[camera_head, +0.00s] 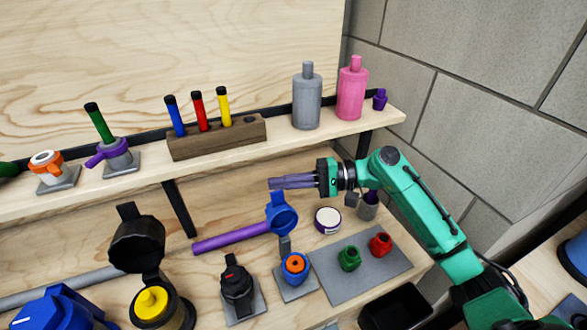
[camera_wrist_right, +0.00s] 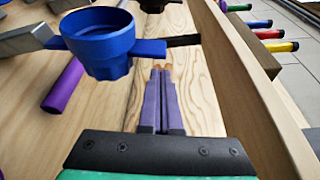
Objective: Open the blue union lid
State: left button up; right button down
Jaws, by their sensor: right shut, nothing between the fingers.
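The blue union (camera_head: 294,280) stands on a grey plate on the lower board, with an orange ring showing in its open top. Its blue lid (camera_head: 282,215) stands tilted up on a hinge post behind the body, off the opening. In the right wrist view the lid (camera_wrist_right: 100,45) is a ribbed blue cup with a tab pointing right. My right gripper (camera_head: 272,183) is shut and empty, with its fingers just above the lid in the head view. In the right wrist view the fingertips (camera_wrist_right: 162,70) are just below the tab; I cannot tell whether they touch it.
A purple rod (camera_head: 230,238) lies left of the lid. A black valve (camera_head: 237,285) and a yellow-capped filter with a raised black lid (camera_head: 137,244) stand further left. Green (camera_head: 349,258) and red (camera_head: 381,244) fittings sit on a grey mat at right. A shelf with bottles (camera_head: 307,100) runs above.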

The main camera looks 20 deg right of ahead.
aim_at(290, 212)
jog(key=shift+s+d+r, duration=0.1)
jog(key=shift+s+r, duration=0.1)
jog(key=shift+s, duration=0.35)
jog(key=shift+s+d+r, duration=0.1)
jog(key=shift+s+r, duration=0.1)
jog(key=shift+s, duration=0.35)
pick_arm(q)
jog(key=shift+s+r, duration=0.25)
jog(key=shift+r, duration=0.15)
pick_arm(e)
jog(key=shift+w+a+f, duration=0.1)
jog(key=shift+w+f, duration=0.05)
jog(key=shift+s+n, duration=0.3)
jog(key=shift+s, duration=0.15)
jog(key=shift+s+r+n+y+b, duration=0.2)
jog(key=shift+s+n+y+b, duration=0.3)
jog(key=shift+s+n+b, duration=0.4)
jog(key=shift+s+r+t, duration=0.15)
jog(key=shift+t, duration=0.15)
pick_arm(q)
jog(key=shift+s+f, duration=0.15)
jog(key=shift+f, duration=0.8)
pick_arm(e)
jog(key=shift+r, duration=0.1)
